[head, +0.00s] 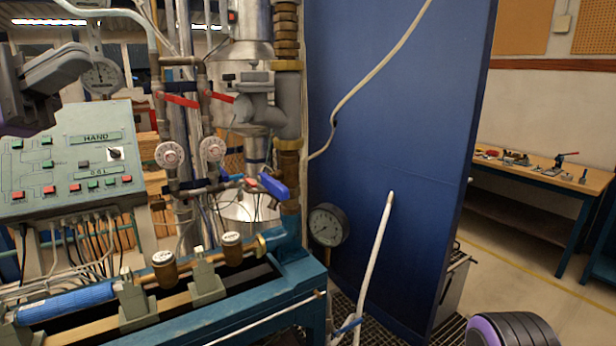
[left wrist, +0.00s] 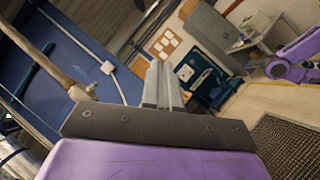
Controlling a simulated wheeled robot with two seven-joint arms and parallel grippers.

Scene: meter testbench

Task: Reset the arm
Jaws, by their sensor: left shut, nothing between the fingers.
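My left gripper (left wrist: 163,72) shows in the left wrist view with its two grey fingers together and nothing between them. In the head view, grey and purple parts of my left arm (head: 62,68) are at the upper left, above the control panel (head: 70,160). They are apart from the panel as far as I can tell. A purple and black part of my right arm (head: 510,330) shows at the bottom right of the head view. My right gripper is not in view.
The testbench has red-handled valves (head: 178,99), a blue valve handle (head: 272,186), a black-rimmed gauge (head: 327,225) and a blue cylinder (head: 65,302). A tall blue panel (head: 390,130) stands right of the pipes. A workbench (head: 540,177) is farther right, with open floor before it.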

